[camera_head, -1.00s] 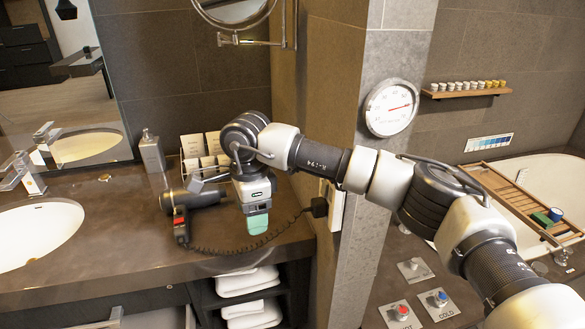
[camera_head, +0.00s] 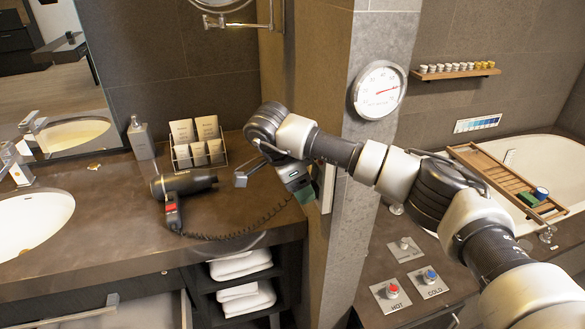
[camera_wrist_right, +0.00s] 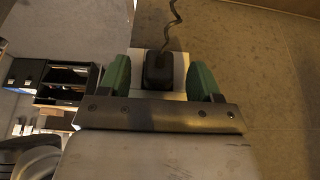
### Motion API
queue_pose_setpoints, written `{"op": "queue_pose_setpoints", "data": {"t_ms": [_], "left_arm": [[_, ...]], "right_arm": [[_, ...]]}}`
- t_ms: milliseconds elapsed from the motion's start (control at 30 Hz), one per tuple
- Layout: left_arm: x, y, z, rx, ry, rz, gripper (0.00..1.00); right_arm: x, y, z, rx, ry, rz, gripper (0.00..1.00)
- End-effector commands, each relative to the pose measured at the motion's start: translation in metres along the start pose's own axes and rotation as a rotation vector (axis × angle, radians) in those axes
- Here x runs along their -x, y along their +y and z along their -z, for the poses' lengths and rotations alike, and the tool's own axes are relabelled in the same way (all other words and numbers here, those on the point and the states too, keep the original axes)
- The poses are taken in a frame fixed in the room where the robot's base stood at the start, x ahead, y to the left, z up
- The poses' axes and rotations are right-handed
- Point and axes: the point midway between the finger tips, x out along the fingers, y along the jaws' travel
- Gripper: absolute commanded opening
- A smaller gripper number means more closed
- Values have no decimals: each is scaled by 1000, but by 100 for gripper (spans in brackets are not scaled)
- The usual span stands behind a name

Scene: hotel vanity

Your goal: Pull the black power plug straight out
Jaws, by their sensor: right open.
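The black power plug (camera_wrist_right: 158,72) shows in the right wrist view with its cord rising from it. It sits in front of a pale wall plate (camera_wrist_right: 180,68). My right gripper (camera_wrist_right: 160,66) is open, with one green finger on each side of the plug and a visible gap on both sides. In the head view the right gripper (camera_head: 309,190) is at the wall corner, beside the wall plate (camera_head: 328,188), and hides the plug. The coiled cord (camera_head: 262,225) runs from there to the black hair dryer (camera_head: 182,184) on the counter. My left gripper is out of view.
A rack of cards (camera_head: 197,150) and a soap bottle (camera_head: 140,138) stand behind the hair dryer. The sink (camera_head: 30,225) is at left. The wall pillar with a round dial (camera_head: 380,90) stands right of the gripper. Folded towels (camera_head: 240,265) lie below the counter.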

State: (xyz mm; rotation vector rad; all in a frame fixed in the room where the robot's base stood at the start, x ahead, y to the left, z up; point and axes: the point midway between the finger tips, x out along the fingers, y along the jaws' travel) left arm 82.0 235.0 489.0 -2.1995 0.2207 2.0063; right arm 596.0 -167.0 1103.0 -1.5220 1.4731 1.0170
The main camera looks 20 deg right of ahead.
Motion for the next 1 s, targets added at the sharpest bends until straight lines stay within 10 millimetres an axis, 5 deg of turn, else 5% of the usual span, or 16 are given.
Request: {"op": "queue_pose_setpoints", "data": {"t_ms": [433,800,833,1000], "left_arm": [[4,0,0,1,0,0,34],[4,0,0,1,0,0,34],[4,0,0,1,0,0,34],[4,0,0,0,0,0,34]], "right_arm": [[-12,0,0,1,0,1,64],[-12,0,0,1,-1,1,10],[-12,0,0,1,-1,1,29],[-12,0,0,1,-1,1,3]]}}
